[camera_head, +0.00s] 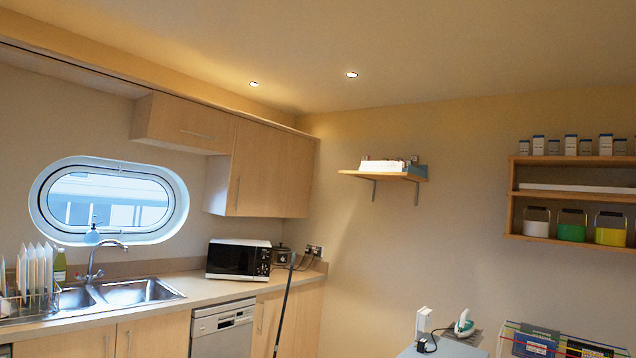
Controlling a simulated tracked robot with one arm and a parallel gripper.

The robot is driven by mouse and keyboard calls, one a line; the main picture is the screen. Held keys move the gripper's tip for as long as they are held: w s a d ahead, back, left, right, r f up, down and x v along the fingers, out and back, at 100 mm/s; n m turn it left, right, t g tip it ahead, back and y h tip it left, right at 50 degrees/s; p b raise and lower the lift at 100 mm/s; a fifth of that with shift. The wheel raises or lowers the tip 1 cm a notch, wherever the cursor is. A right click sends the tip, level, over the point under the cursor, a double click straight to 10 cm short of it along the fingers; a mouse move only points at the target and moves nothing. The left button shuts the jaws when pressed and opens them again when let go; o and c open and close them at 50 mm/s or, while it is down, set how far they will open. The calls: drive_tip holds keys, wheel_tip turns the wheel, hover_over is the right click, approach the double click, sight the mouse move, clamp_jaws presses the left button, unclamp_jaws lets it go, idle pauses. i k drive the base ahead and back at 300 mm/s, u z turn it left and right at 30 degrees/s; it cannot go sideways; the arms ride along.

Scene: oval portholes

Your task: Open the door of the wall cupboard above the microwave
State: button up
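The wall cupboard (268,170) is pale wood and hangs in the corner above the microwave. Its doors look shut. A vertical bar handle (237,192) shows near the left edge of its front. The microwave (238,259), white with a dark front, stands on the counter below. My gripper is not in view, so its state does not show.
A shorter cupboard (186,122) adjoins on the left, above the oval porthole (110,201). The counter (193,285) with a sink (139,291) runs below. A dark pole (284,310) leans at the counter's front. A small shelf (383,175) juts from the right wall.

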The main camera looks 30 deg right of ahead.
sight(254, 188)
drive_tip(key=z, duration=0.75)
drive_tip(key=i, duration=5.95)
drive_tip(key=z, duration=0.8)
